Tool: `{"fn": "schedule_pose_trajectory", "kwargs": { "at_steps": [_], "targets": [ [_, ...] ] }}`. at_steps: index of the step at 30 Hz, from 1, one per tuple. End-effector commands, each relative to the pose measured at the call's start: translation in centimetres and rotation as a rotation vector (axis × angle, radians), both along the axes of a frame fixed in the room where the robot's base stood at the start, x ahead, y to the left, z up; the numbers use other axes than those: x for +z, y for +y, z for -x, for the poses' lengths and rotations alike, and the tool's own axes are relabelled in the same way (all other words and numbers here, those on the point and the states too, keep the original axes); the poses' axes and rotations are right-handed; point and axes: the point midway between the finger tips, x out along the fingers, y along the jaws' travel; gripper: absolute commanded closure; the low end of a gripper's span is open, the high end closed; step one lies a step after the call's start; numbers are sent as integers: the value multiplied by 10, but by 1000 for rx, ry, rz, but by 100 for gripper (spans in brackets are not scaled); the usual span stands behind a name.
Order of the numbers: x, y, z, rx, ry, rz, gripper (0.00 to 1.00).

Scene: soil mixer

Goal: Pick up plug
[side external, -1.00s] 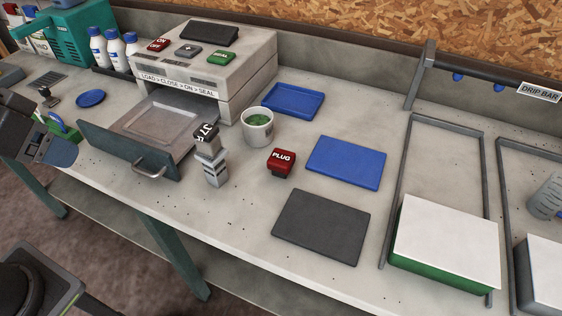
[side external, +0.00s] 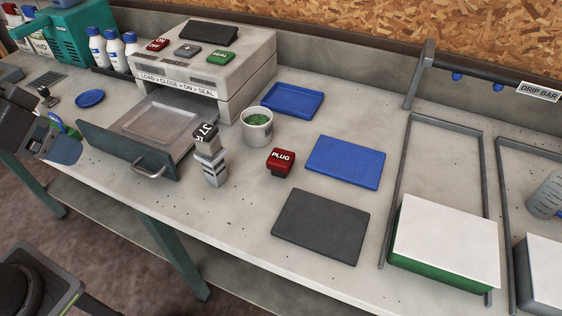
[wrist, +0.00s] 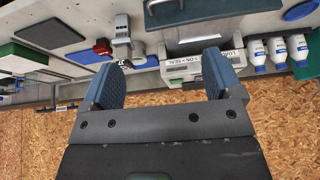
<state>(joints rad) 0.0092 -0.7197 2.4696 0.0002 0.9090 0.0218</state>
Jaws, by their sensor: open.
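The plug (side external: 280,162) is a small red block with a white "PLUG" label, standing on the bench between the cup and the blue mat. In the wrist view the red plug (wrist: 102,47) shows beyond the left finger, upside down in the picture. My gripper (side external: 68,150) is at the left edge of the side view, far from the plug. In the wrist view my gripper (wrist: 168,80) has its two blue-grey fingers wide apart, with nothing held between them.
A grey post with a black labelled top (side external: 210,158) and a cup with green contents (side external: 257,127) stand left of the plug. A sealer (side external: 235,75) has its drawer (side external: 130,150) out. A blue mat (side external: 345,162) and dark mat (side external: 320,227) lie to the right.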

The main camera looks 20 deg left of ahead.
Motion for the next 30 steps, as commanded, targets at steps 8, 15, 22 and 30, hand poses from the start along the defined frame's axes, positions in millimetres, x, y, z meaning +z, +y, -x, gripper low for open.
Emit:
{"fn": "schedule_pose_trajectory", "kwargs": {
  "at_steps": [8, 15, 22, 30],
  "targets": [
    [35, -31, -74, -317, 107, -103, 15],
    [38, -81, -153, -662, 205, -201, 15],
    [7, -146, -219, -1001, 288, -281, 15],
    [-56, -218, -262, -1351, 363, -347, 15]
  ]
}}
